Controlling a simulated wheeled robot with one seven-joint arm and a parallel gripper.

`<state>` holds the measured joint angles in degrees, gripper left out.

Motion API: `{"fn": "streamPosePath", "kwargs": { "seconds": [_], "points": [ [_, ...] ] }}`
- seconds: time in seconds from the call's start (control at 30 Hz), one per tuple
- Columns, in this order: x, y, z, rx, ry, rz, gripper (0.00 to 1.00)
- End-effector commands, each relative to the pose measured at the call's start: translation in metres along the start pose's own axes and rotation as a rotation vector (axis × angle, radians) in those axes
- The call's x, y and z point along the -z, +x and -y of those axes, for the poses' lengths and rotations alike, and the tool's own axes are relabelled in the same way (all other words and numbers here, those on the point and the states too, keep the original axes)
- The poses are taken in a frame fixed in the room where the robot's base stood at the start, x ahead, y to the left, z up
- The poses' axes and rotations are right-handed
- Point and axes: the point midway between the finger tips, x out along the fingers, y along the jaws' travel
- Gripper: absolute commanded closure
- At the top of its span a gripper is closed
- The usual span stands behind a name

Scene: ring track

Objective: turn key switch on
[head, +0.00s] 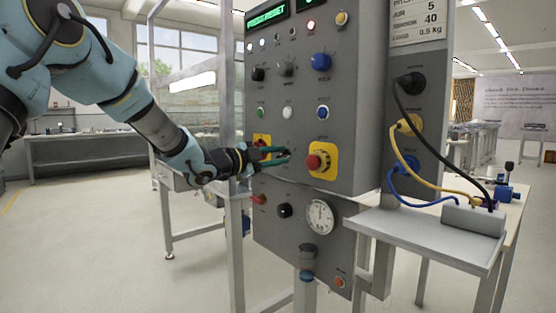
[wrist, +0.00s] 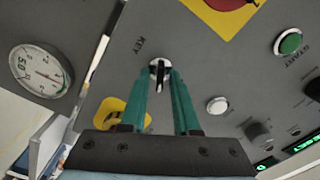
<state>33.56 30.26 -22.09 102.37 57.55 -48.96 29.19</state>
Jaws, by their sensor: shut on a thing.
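The key switch (wrist: 159,68) is a round silver collar with a dark key bow, beside the printed word KEY on the grey panel. In the wrist view it sits between the two green fingertips, and the key runs roughly up and down the picture. My gripper (wrist: 164,78) is shut on the key, one finger on each side. In the head view my gripper (head: 287,153) reaches the panel front from the left; the key is too small and covered to make out there.
A red emergency-stop button on a yellow plate (head: 325,161) is just right of my gripper. Another yellow plate with red (head: 261,141) is to its left, partly hidden. A white button (head: 287,113) is above and a dial gauge (head: 320,217) below. Cables hang at the right.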

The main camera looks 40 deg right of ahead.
Motion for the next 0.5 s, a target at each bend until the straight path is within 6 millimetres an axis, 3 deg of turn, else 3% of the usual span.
{"fn": "streamPosePath", "kwargs": {
  "seconds": [0.23, 0.27, 0.37, 0.5],
  "points": [
    [-0.0007, -0.0004, -0.0013, -0.003, 0.0, 0.002, 1.0],
    [-0.0007, -0.0004, -0.0013, -0.003, 0.0, 0.002, 0.69],
    [-0.0007, -0.0003, -0.0011, -0.002, -0.001, 0.001, 0.59],
    [-0.0004, -0.0002, -0.0007, -0.002, -0.001, 0.001, 0.59]
  ]
}}
